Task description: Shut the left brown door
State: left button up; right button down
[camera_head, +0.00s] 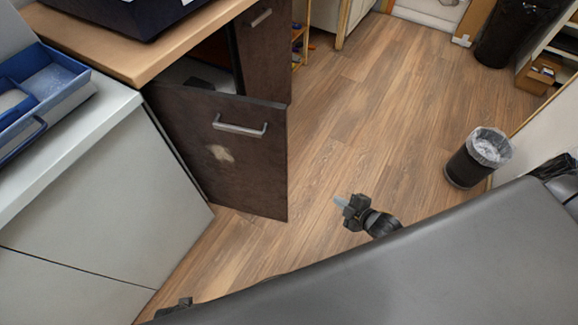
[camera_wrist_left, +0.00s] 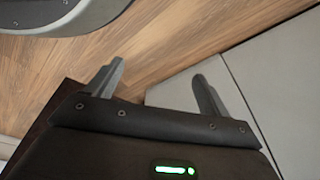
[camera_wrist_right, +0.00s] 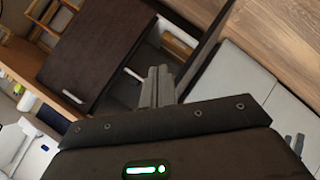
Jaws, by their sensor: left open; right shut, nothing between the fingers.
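The left brown door (camera_head: 185,135) stands open in the head view, swung out from under the wooden counter. Its metal handle (camera_head: 240,128) is near its free upper edge, and a pale worn patch shows below it. Part of the cabinet's inside (camera_head: 205,75) shows behind the door. My right gripper (camera_head: 347,205) is shut and empty, over the floor to the right of the door and apart from it. Its closed fingers also show in the right wrist view (camera_wrist_right: 158,86). My left gripper (camera_wrist_left: 162,88) is open and empty in the left wrist view, over the floor near grey cabinet fronts.
A second brown door (camera_head: 265,65) with its own handle is beyond the open one. A grey cabinet (camera_head: 110,200) stands left, with a blue tray (camera_head: 75,98) on top. A lined bin (camera_head: 470,165) stands at right. The wooden floor (camera_head: 370,110) between is clear.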

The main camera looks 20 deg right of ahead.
jog(key=w+a+r+n+t+y+b, duration=0.2)
jog(key=a+r+n+y+b, duration=0.3)
jog(key=r, duration=0.6)
jog(key=n+y, duration=0.4)
jog(key=n, duration=0.3)
send_near(286, 159)
jog(key=s+a+r, duration=0.3)
jog(key=s+r, duration=0.2)
jog(key=s, duration=0.1)
jog(key=shift+h, duration=0.3)
jog(key=w+a, duration=0.1)
jog(key=w, duration=0.2)
jog(key=w+a, duration=0.2)
jog(key=w, duration=0.1)
jog(key=w+a, duration=0.1)
jog(key=w, duration=0.3)
jog(key=shift+w+a, duration=0.1)
jog(key=shift+a, duration=0.25)
pick_arm(q)
notch_tip(286, 159, up, 11)
jog(key=w, duration=0.2)
jog(key=shift+w+d+r+t, duration=0.15)
jog(key=shift+d+r+t, duration=0.05)
jog(key=shift+d+t, duration=0.2)
pick_arm(e)
jog(key=shift+w+d, duration=0.3)
jog(key=shift+w, duration=0.15)
jog(key=shift+d, duration=0.1)
